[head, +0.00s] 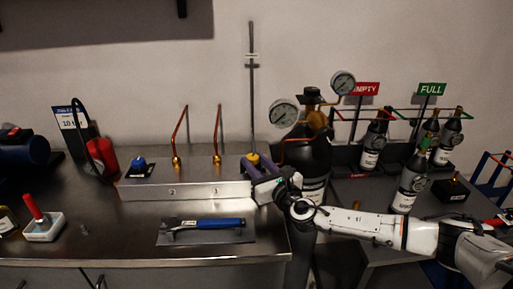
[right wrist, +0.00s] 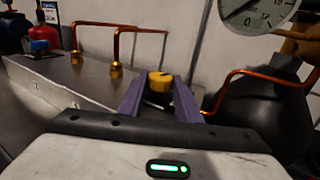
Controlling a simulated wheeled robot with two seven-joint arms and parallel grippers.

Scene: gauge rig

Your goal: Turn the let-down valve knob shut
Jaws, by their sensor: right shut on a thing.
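A yellow knob (head: 253,158) sits at the right end of the metal manifold block (head: 190,190). My right gripper (head: 257,168) reaches it from the right. In the right wrist view the purple fingers of the gripper (right wrist: 160,92) stand on either side of the yellow knob (right wrist: 160,80) and are shut on it. The frames do not show which knob is the let-down valve, nor how far the yellow one is turned. A blue knob (head: 138,163) sits on the left end of the block. My left gripper is not in view.
Two copper pipes rise from brass fittings (head: 217,160) on the block. A dark cylinder (head: 315,158) with two gauges (head: 283,113) stands behind my right arm. A blue-handled tool (head: 208,223) lies on a mat in front. Black bottles (head: 411,185) stand at right.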

